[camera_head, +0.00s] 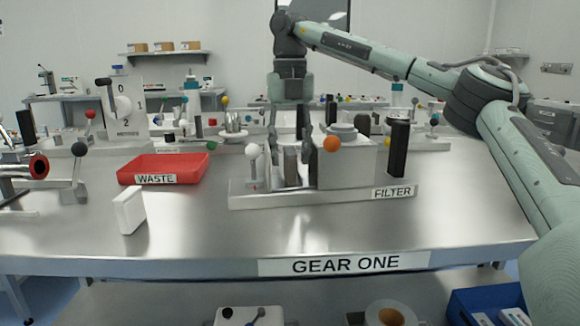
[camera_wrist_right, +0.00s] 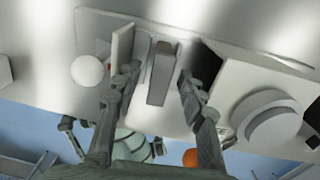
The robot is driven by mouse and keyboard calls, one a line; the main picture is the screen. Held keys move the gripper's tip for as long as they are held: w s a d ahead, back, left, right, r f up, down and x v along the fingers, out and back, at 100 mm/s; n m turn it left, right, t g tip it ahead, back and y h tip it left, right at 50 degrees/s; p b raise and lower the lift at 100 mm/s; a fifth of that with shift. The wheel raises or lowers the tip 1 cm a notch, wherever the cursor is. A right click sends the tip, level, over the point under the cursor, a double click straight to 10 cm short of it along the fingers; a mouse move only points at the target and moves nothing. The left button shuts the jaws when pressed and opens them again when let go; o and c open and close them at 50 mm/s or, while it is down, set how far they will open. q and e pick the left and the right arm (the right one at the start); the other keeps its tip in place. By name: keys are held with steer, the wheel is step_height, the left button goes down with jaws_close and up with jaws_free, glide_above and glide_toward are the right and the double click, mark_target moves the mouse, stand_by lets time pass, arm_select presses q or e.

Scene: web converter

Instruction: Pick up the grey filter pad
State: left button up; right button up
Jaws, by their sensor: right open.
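The grey filter pad (camera_head: 291,166) stands upright in the filter unit (camera_head: 345,165) on the bench. In the right wrist view the pad (camera_wrist_right: 162,75) shows as a narrow grey block. My right gripper (camera_head: 289,142) points down over it and is open. In the wrist view its fingertips (camera_wrist_right: 158,78) lie on either side of the pad, with a gap on each side. How far the fingers reach down beside the pad is hard to tell. My left gripper is not in view.
A white lever ball (camera_head: 252,151) and a thin upright plate (camera_wrist_right: 121,52) stand left of the pad. An orange ball (camera_head: 331,144) and a black handle (camera_head: 398,150) are to the right. A red waste tray (camera_head: 195,166) and a white pad (camera_head: 130,211) are farther left.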

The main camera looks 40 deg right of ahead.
steer(key=shift+f, duration=0.85)
steer(key=shift+c, duration=0.5)
jaws_close()
steer(key=shift+r, duration=0.15)
